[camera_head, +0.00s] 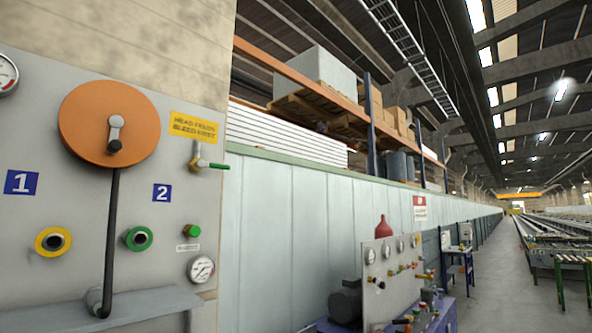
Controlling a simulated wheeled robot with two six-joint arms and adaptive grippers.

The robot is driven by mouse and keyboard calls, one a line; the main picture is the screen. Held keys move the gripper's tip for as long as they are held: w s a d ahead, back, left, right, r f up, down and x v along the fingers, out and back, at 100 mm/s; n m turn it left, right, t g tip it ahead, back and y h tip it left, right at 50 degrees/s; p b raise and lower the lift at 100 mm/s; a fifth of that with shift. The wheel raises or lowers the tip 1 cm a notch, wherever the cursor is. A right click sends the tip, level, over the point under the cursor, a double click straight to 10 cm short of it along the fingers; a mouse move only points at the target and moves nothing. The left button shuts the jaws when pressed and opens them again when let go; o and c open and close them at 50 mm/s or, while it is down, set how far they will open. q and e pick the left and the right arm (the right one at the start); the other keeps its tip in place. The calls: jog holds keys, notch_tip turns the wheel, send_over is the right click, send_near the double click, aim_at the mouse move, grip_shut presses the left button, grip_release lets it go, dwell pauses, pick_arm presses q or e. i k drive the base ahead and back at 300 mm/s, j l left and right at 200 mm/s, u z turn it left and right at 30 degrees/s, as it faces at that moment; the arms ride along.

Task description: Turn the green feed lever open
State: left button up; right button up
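A small lever with a green grip (217,166) sits on a metal valve (196,163) at the upper right of the grey panel (60,115). The lever lies nearly level, its green end pointing right past the panel's edge. A yellow label (194,129) is fixed just above it; its small print is hard to read. Neither of my grippers shows in the head view, so nothing of mine is seen touching the lever.
The panel also bears an orange disc (82,122) with a dark rod, a yellow ring (53,242), a green ring (138,239), a green button (192,231) and gauges. A ledge (150,301) juts out below. A long pale wall runs right toward an open aisle (497,290).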

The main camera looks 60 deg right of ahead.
aim_at(200, 164)
jog(key=z, duration=1.2)
